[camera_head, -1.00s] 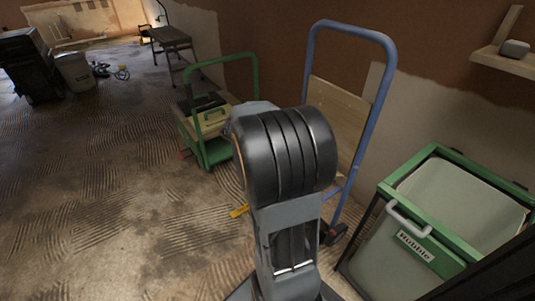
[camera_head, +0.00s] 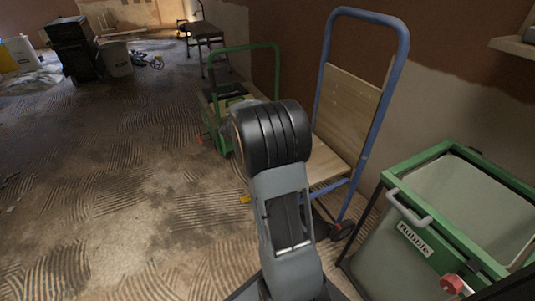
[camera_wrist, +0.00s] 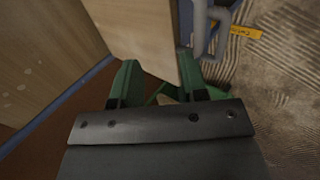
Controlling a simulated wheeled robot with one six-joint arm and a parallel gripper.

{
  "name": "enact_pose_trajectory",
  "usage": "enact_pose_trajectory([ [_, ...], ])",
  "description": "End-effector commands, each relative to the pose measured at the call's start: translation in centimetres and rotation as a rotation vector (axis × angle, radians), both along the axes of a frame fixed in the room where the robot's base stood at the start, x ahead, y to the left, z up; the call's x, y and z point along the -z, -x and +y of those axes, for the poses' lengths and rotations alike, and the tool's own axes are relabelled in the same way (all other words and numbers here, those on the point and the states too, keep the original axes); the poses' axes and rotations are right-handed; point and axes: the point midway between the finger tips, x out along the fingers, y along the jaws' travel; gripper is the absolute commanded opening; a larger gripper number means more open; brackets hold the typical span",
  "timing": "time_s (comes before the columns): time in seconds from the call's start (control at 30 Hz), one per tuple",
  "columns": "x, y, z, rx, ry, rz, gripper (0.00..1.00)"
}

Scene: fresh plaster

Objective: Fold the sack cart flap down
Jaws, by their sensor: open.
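The sack cart (camera_head: 380,100) has a blue tube frame and stands upright by the wall. Its light wooden back panel (camera_head: 348,110) is in plain view. The wooden flap (camera_head: 325,160) juts forward from the foot of that panel, with its left part hidden behind my arm. In the wrist view the flap (camera_wrist: 135,35) is a board ahead of the fingers, and the back panel (camera_wrist: 45,60) fills the left. My gripper (camera_wrist: 158,82) is open, with green fingers. The flap's near edge reaches the right fingertip; I cannot tell whether they touch. The head view hides the fingers behind my arm.
A green cart (camera_head: 245,48) with a box stands left of the sack cart. A green-framed rubble bin (camera_head: 425,235) stands close at right. A yellow tag (camera_wrist: 240,32) lies on the ridged floor. The floor at left is mostly clear.

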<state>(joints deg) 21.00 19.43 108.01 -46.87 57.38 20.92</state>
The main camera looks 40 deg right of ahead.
Motion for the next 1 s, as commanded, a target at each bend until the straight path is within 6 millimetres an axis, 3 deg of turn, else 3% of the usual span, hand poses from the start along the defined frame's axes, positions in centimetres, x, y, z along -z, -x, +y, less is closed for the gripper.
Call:
enact_pose_trajectory([
  [0.23,-2.0,-0.3,1.1,0.001,0.000,-0.002,0.40],
  [0.7,-9.0,-1.9,6.9,-0.005,0.000,-0.002,0.40],
  [1.0,-10.8,-2.3,8.4,-0.006,0.000,-0.001,0.40],
])
